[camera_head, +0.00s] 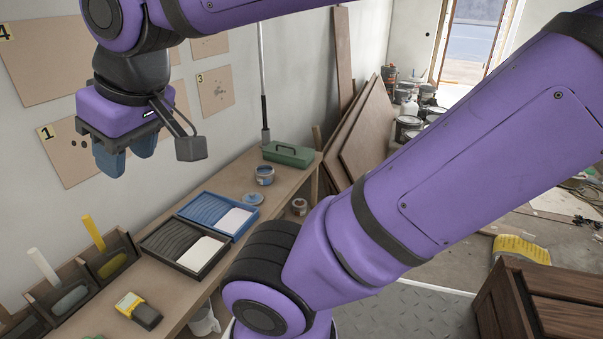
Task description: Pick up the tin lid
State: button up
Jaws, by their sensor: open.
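The tin lid (252,199) looks like a small blue disc lying on the wooden bench, close to the corner of the blue tray. An open tin (264,175) with blue on it stands just behind the lid, apart from it. My gripper (126,158) is at the upper left, high above the bench, pointing down. Its two blue fingers are apart, with nothing seen between them. The gripper is well to the left of the lid and far from touching it.
A blue tray (245,237) and a black tray (177,265) lie on the bench (213,181) in front of the lid. A green toolbox (288,154) stands behind the tin. A smaller tin (299,206) is to the right. A yellow-black device (138,310) lies at lower left.

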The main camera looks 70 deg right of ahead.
aim_at(254, 198)
jog(key=i+j+z, duration=0.1)
jog(key=z, duration=1.75)
jog(key=i+j+z, duration=0.15)
jog(key=j, duration=0.25)
jog(key=j+z, duration=0.15)
jog(key=j, duration=0.25)
